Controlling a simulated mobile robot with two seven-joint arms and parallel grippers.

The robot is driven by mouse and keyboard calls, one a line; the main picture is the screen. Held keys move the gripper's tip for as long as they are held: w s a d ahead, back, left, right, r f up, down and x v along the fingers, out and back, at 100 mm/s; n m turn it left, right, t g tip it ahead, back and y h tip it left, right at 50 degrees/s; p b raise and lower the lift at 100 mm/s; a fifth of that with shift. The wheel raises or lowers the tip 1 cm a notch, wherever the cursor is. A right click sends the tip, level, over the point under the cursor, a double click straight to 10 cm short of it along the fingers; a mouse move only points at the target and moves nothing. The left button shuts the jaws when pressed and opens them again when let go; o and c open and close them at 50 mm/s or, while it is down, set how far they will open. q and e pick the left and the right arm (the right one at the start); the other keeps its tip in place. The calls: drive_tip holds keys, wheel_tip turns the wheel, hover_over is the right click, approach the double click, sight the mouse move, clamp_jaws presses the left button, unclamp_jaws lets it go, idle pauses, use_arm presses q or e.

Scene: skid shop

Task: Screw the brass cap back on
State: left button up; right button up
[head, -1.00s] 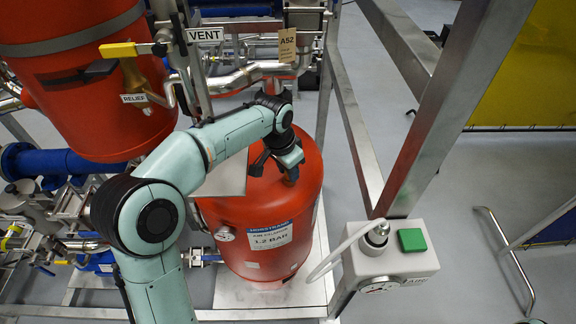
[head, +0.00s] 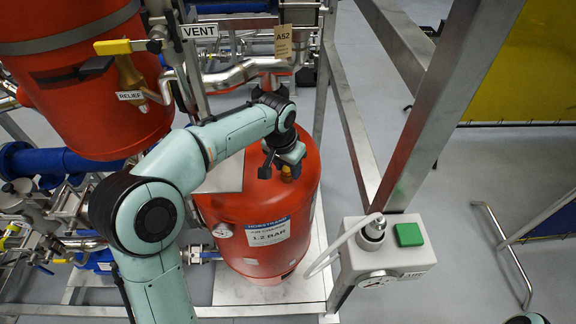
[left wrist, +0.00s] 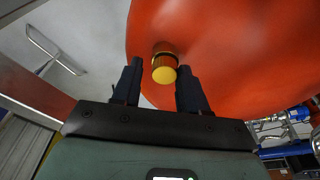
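The small brass cap (head: 287,174) sits at the top of the red tank (head: 255,210). In the left wrist view the cap (left wrist: 164,70) shows as a yellow round end with a dark ring behind it. My left gripper (head: 280,168) is over the tank top, right at the cap. In the left wrist view its two dark fingers (left wrist: 158,85) are apart, one on each side of the cap, with a gap on both sides. I cannot tell how tightly the cap sits on its stub. My right gripper is not in view.
A larger red vessel (head: 75,90) with a yellow-handled relief valve stands at upper left. Pipes and an A52 tag (head: 283,40) are behind the tank. A steel frame post (head: 440,110) and a grey box (head: 385,255) with a green button stand right. Open floor lies further right.

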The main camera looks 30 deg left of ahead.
use_arm(q)
drive_tip(key=n, duration=0.4)
drive_tip(key=shift+y, duration=0.4)
drive_tip(key=n, duration=0.3)
drive_tip(key=shift+a+n+y, duration=0.1)
drive_tip(key=shift+n+y, duration=0.3)
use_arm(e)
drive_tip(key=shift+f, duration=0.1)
use_arm(q)
drive_tip(key=c, duration=0.6)
drive_tip(key=m+h, duration=0.1)
drive_tip(key=m, duration=0.4)
drive_tip(key=shift+r+p, duration=0.1)
drive_tip(key=shift+p, duration=0.3)
drive_tip(key=shift+c, duration=0.2)
drive_tip(key=m+h+p, duration=0.1)
drive_tip(key=m, duration=0.4)
drive_tip(key=shift+m, duration=0.3)
drive_tip(key=o, duration=0.9)
drive_tip(key=shift+o, duration=0.2)
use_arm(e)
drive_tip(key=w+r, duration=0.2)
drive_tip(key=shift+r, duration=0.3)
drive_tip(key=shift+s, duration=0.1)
